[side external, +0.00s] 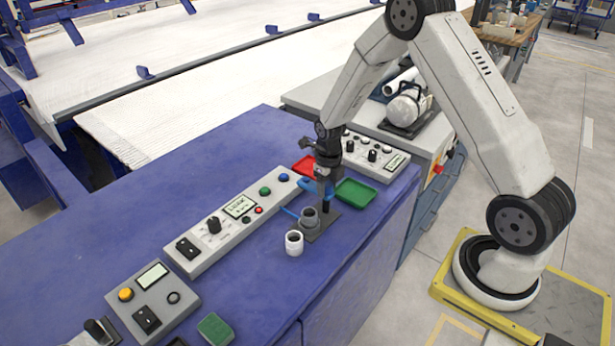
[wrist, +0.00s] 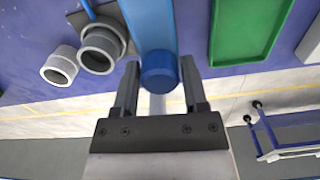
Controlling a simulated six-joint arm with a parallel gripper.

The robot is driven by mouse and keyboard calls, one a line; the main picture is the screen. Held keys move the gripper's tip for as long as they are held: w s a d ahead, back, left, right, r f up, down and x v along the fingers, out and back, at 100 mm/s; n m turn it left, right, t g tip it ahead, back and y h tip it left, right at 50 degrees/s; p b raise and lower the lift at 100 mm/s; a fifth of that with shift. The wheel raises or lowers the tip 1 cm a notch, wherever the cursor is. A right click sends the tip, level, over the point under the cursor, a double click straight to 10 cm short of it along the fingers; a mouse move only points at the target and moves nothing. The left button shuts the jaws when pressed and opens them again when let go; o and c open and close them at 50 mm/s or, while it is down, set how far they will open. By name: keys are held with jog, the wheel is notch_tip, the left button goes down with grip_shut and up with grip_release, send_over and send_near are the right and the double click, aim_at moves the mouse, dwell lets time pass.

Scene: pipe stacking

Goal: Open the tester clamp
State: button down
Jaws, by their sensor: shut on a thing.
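The tester clamp (side external: 322,224) is a grey plate with a dark grey round fitting, near the right edge of the blue bench. Its grey ring (wrist: 101,48) shows left of my fingers in the wrist view. My gripper (wrist: 160,68) points down beside the fitting, with its two fingers on either side of a rounded blue handle end (wrist: 160,76). My gripper (side external: 326,206) is shut on this blue handle. The arm partly hides the handle in the side view, so how it joins the clamp cannot be told. A light grey pipe fitting (side external: 294,243) stands upright beside the clamp.
A red tray (side external: 303,166) and a green tray (side external: 356,193) lie close to my gripper, with a blue tray (wrist: 147,20) beside the green one. A long control panel (side external: 228,222) lies left of the clamp. Free bench surface lies at the front.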

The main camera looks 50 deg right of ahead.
jog(key=shift+c, duration=1.3)
grip_release()
jog(key=shift+r, duration=0.15)
jog(key=shift+r, duration=3.8)
